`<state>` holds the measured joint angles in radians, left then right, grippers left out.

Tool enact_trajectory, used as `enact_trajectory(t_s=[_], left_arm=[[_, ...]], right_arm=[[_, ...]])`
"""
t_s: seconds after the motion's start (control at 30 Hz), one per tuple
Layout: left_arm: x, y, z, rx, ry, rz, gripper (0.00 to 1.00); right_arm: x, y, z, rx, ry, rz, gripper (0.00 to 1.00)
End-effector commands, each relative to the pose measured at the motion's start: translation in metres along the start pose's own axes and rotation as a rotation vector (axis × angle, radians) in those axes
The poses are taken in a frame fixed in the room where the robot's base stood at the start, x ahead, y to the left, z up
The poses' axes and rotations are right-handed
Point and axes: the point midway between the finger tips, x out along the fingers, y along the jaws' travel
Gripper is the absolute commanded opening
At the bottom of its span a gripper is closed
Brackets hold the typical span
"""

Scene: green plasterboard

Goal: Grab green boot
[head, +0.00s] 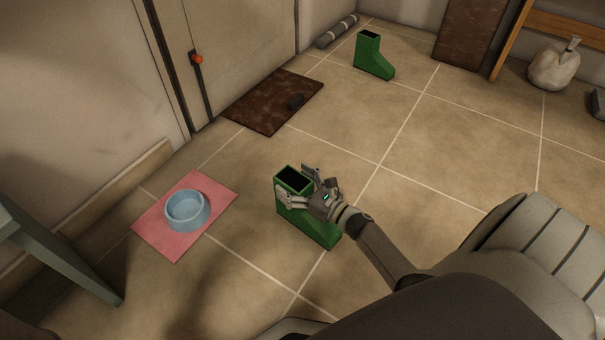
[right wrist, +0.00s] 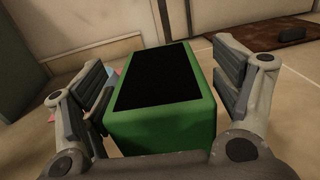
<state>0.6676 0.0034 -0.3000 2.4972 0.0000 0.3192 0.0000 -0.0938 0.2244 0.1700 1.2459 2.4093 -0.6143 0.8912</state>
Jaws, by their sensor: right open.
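A green boot (head: 291,217) stands upright on the tiled floor in the middle of the head view, its dark opening facing up. My right gripper (head: 296,183) is open at its shaft, with one finger on each side of the top. In the right wrist view the boot's top (right wrist: 163,125) is between the two spread fingers, with gaps visible on both sides. Another green boot (head: 372,57) stands upright farther back near the wall. My left gripper is not in view.
A blue bowl (head: 186,211) sits on a pink mat (head: 222,187) to the left. A pale sack (head: 554,68) stands at the right by a wooden bench (head: 565,27). Floor between the boots is clear.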

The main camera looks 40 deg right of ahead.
Motion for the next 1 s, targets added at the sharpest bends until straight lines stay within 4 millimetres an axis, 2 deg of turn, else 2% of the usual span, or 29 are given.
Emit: enact_trajectory(t_s=[0.1, 0.33, 0.8, 0.83, 1.0], left_arm=[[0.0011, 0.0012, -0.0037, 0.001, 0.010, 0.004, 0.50], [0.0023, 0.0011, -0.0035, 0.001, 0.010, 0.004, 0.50], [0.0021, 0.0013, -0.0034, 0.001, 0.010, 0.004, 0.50], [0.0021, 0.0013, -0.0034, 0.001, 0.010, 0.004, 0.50], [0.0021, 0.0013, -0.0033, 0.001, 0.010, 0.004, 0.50]], right_arm=[[0.0068, 0.0000, -0.0007, -0.001, 0.000, 0.000, 0.84], [0.0072, 0.0000, 0.0002, 0.000, 0.001, 0.000, 0.83], [0.0069, 0.0001, -0.0002, 0.000, 0.001, 0.000, 0.22], [0.0069, 0.0001, -0.0002, 0.000, 0.001, 0.000, 0.20], [0.0073, 0.0001, 0.0008, 0.000, -0.001, 0.000, 0.19]])
